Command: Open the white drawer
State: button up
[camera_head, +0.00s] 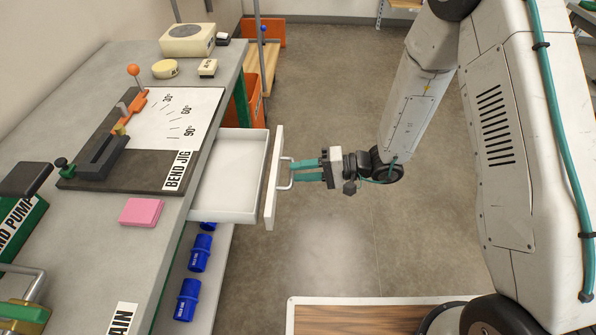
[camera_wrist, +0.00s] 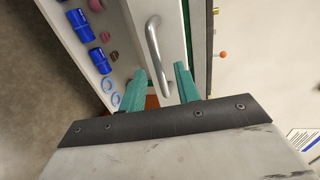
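The white drawer (camera_head: 236,176) is pulled out from the workbench, and its inside looks empty. Its front panel (camera_head: 274,178) carries a metal bar handle (camera_head: 286,173), which also shows in the wrist view (camera_wrist: 153,40). My gripper (camera_head: 295,171) is at the handle, on the outer side of the drawer front. In the wrist view its two teal fingers (camera_wrist: 160,68) stand apart, with the lower part of the handle between them. A gap shows between the fingers and the bar, so the gripper looks open.
The workbench (camera_head: 150,235) bears a bend jig (camera_head: 100,155) and a pink block (camera_head: 142,212). Several blue cylinders (camera_head: 187,299) lie on the shelf below the drawer. Orange bins (camera_head: 252,100) stand behind it. The floor (camera_head: 335,235) around my gripper is clear.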

jog(key=v, duration=0.6)
jog(key=shift+d, duration=0.2)
jog(key=s+d+r+g+h, duration=0.55)
jog(key=s+r+g, duration=0.3)
jog(key=s, duration=0.35)
jog(key=s+d+r+t+h, duration=0.4)
jog(key=d+r, duration=0.3)
jog(key=r, duration=0.2)
jog(key=s+d+r+t+h, duration=0.5)
jog(key=s+d+r+h, duration=0.1)
jog(key=r, duration=0.4)
jog(key=shift+s+d, duration=0.65)
jog(key=shift+d, duration=0.25)
